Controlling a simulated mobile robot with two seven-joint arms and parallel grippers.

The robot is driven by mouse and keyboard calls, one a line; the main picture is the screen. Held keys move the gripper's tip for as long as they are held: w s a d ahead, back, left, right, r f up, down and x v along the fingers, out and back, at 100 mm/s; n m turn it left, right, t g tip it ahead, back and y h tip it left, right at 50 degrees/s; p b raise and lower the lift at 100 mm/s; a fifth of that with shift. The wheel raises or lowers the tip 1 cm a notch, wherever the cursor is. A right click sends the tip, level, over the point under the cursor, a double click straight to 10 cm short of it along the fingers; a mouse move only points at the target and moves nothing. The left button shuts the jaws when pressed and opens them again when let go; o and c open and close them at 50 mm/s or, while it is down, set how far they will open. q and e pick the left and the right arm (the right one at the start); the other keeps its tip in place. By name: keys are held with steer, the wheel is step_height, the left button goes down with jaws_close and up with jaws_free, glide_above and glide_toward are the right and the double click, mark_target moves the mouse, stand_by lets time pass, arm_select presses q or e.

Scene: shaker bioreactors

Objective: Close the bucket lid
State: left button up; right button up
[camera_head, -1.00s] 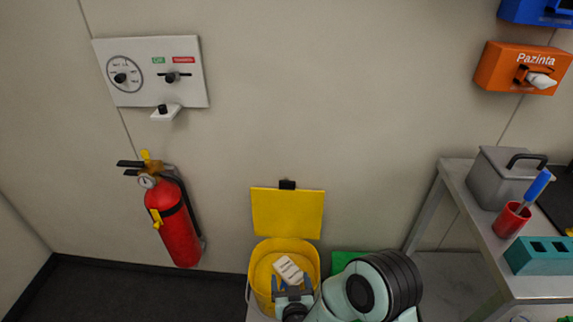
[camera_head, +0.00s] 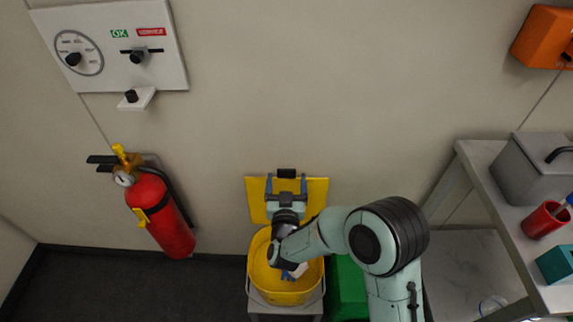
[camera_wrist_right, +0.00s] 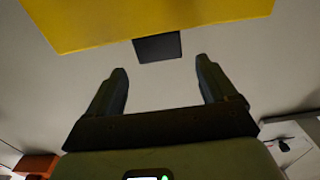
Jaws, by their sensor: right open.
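The yellow bucket (camera_head: 258,283) stands low against the wall. Its flat yellow lid (camera_head: 319,193) is upright behind it, open, with a black tab (camera_head: 286,173) at its top edge. My right gripper (camera_head: 286,186) is in front of the lid, fingers pointing up toward the tab; it is open and empty. In the right wrist view the lid (camera_wrist_right: 140,22) and its tab (camera_wrist_right: 158,47) appear just beyond the gap between the open fingers (camera_wrist_right: 160,66). I cannot tell whether the gripper touches the lid. My right forearm hides part of the bucket. My left gripper is not in view.
A white item (camera_head: 301,270) and something blue lie in the bucket. A green bin (camera_head: 344,285) stands right of it, partly behind my arm. A metal table (camera_head: 487,160) is at right. A red extinguisher (camera_head: 163,215) and a control panel (camera_head: 110,45) are on the wall at left.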

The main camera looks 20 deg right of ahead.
mark_target(286, 171)
steer(key=x, duration=0.6)
steer(key=shift+w+d, duration=0.15)
steer(key=shift+w, duration=0.15)
steer(key=c, duration=1.4)
steer(key=shift+c, duration=0.2)
steer(key=shift+s, duration=0.1)
